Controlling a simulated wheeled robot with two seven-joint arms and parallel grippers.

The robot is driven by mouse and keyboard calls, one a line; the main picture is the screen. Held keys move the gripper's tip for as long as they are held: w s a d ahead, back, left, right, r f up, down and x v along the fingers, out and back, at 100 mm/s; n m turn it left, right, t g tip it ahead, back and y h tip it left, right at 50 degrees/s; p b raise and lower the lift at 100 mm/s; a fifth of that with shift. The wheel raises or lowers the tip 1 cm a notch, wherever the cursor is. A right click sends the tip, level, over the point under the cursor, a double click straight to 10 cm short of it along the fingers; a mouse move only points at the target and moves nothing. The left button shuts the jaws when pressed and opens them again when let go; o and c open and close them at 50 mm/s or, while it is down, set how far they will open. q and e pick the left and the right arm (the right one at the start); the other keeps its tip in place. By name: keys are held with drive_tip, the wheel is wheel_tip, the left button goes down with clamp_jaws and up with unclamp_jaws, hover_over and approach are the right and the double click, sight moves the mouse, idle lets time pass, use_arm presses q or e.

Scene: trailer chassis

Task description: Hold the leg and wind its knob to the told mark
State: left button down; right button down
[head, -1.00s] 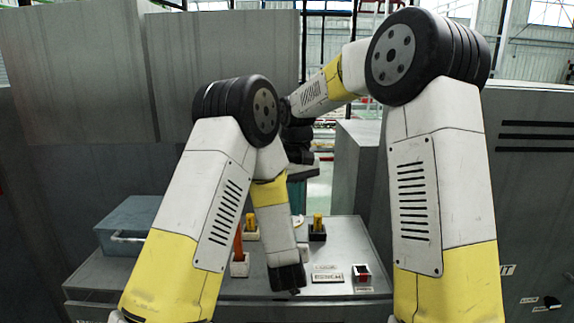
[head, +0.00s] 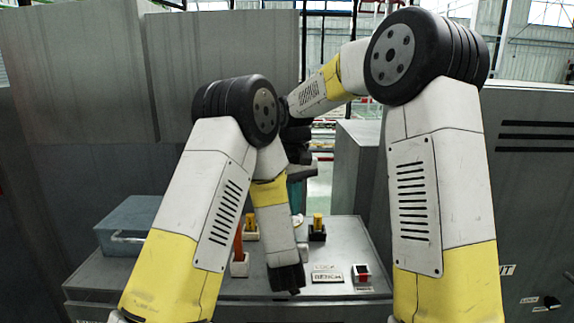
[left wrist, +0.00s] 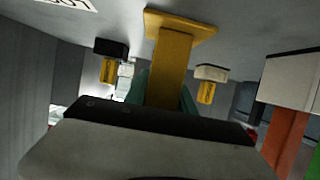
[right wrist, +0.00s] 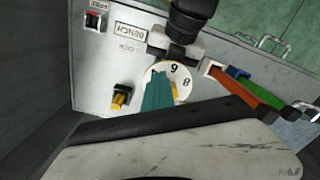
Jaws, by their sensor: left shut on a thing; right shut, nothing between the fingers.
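The yellow leg (left wrist: 171,72), with a wide flange at one end, stands between the teal fingers of my left gripper (left wrist: 166,94) in the left wrist view; that gripper is shut on it. In the head view my left forearm hides the leg and those fingers. The white knob (right wrist: 182,74) shows the digits 6 and 8 in the right wrist view, with a bit of yellow beside it. My right gripper (right wrist: 158,92) is shut and empty, its teal fingers over the knob's face, hiding part of it. I cannot tell whether they touch it.
On the grey bench (head: 345,232) stand yellow pegs in black and white holders (head: 317,229), an orange handle (head: 239,243), a BENCH plate (head: 327,276) and a red-and-black switch (head: 361,273). A blue-grey box (head: 130,225) is at left. My arms crowd the middle.

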use_arm(q)
drive_tip(key=shift+d, duration=0.15)
use_arm(e)
drive_tip(key=shift+s+a, duration=0.3)
drive_tip(key=shift+a, duration=0.4)
drive_tip(key=shift+a, duration=0.15)
drive_tip(key=shift+s, duration=0.15)
drive_tip(key=shift+s, duration=0.25)
wheel_tip(320, 180, up, 6)
drive_tip(key=shift+d, duration=0.2)
use_arm(q)
drive_tip(key=shift+c, duration=1)
unclamp_jaws()
drive_tip(key=shift+s, duration=0.1)
